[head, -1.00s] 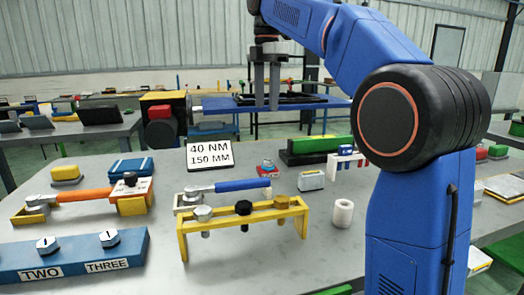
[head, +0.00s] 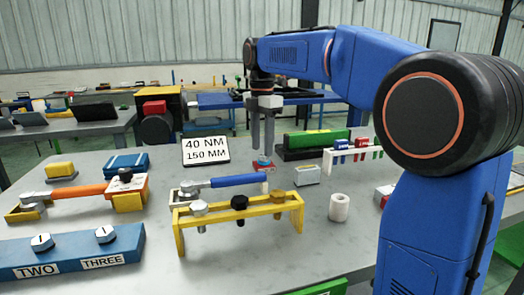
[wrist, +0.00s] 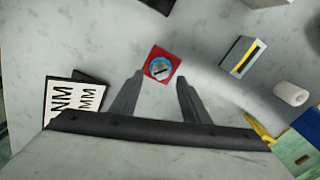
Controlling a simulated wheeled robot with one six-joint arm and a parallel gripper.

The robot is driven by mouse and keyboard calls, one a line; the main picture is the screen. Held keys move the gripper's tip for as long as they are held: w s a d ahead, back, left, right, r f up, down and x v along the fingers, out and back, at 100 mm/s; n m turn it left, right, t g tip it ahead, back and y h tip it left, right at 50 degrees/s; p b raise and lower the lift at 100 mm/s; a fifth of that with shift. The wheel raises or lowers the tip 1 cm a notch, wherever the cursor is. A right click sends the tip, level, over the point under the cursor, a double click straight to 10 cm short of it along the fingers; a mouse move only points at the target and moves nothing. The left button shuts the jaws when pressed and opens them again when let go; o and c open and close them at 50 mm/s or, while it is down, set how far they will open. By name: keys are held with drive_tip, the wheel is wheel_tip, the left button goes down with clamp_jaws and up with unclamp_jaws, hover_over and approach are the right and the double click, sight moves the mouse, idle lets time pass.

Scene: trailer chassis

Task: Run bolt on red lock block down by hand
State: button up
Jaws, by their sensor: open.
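The red lock block (head: 263,168) stands on the grey table just behind the blue-handled torque wrench. In the wrist view the red lock block (wrist: 151,72) shows from above, with a round blue part and a bolt (wrist: 160,68) with a slotted-looking marked head at its centre. My gripper (head: 262,148) points straight down over the block, its fingers apart and empty. In the wrist view the fingertips of my gripper (wrist: 160,77) lie to either side of the block's near edge. The fingertips appear above the bolt; the exact gap cannot be told.
A blue-handled wrench (head: 238,181) and a yellow bolt rack (head: 270,208) stand in front. A small grey box (head: 307,175) and a white roll (head: 339,207) are to the right. A "40 NM 150 MM" sign (head: 206,150) stands left, a green block (head: 316,139) behind.

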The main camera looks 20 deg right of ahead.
sight(264, 158)
drive_tip(key=shift+f, duration=1.2)
drive_tip(key=shift+c, duration=0.3)
drive_tip(key=c, duration=1)
drive_tip(key=shift+m, duration=0.4)
